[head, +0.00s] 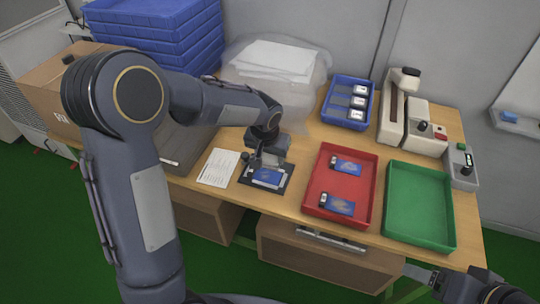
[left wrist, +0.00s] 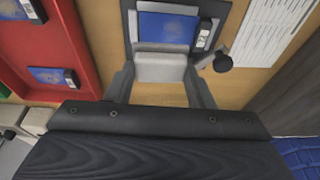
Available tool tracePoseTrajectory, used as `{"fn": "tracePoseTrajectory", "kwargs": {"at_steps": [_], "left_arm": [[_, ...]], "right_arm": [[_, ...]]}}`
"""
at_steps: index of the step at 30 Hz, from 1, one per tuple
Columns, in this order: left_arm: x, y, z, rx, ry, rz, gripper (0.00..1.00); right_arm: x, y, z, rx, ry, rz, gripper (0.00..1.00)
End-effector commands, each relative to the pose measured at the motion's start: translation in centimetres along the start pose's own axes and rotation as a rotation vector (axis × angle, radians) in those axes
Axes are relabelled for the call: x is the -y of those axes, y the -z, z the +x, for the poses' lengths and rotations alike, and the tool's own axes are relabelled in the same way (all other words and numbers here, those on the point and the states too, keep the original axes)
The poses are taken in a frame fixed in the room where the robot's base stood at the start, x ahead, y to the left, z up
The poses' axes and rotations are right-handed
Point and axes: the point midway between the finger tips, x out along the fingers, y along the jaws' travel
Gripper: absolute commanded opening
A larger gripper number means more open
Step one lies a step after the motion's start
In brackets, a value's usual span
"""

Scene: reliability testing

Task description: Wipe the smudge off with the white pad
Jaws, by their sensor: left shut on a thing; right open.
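My left gripper (head: 267,163) is shut on the white pad (left wrist: 160,67), which sits between its fingers in the left wrist view. The pad is right at the near edge of a blue-faced device (head: 267,175) on a dark mat (head: 285,183); I cannot tell whether it touches. The device also shows in the left wrist view (left wrist: 168,28), with a small white-and-black part at its side. I cannot make out a smudge on the visible blue face. My right gripper (head: 425,285) is open and empty at the bottom right, away from the table's things.
A red tray (head: 340,212) holds two blue-faced devices, and an empty green tray (head: 418,207) stands beside it. A paper sheet (head: 216,167) lies left of the mat. A blue bin (head: 346,102) and a beige machine (head: 425,131) stand behind. A small black knob (left wrist: 222,63) is close to the pad.

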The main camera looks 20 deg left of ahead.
Motion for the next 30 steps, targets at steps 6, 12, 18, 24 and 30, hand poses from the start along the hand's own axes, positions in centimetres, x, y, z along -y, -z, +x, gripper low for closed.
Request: {"fn": "tracePoseTrajectory", "kwargs": {"at_steps": [6,12,18,24,30], "left_arm": [[0.0,0.0,0.0,0.000,0.000,0.000,0.12],[0.0,0.4,-1.3,-0.002,-0.001,-0.001,0.12],[0.0,0.8,-2.9,-0.001,0.000,-0.002,0.12],[0.0,0.8,-2.8,0.000,0.000,-0.001,0.12],[0.0,0.8,-2.8,0.000,0.000,-0.001,0.12]], "right_arm": [[0.0,0.0,0.0,0.000,0.000,0.000,0.75],[0.3,0.4,-0.7,0.000,0.000,0.000,0.75],[0.7,0.8,-1.6,0.000,0.000,0.000,0.75],[0.7,0.7,-1.5,0.000,0.000,0.000,0.75],[0.7,0.7,-1.5,0.000,0.000,0.000,0.75]]}}
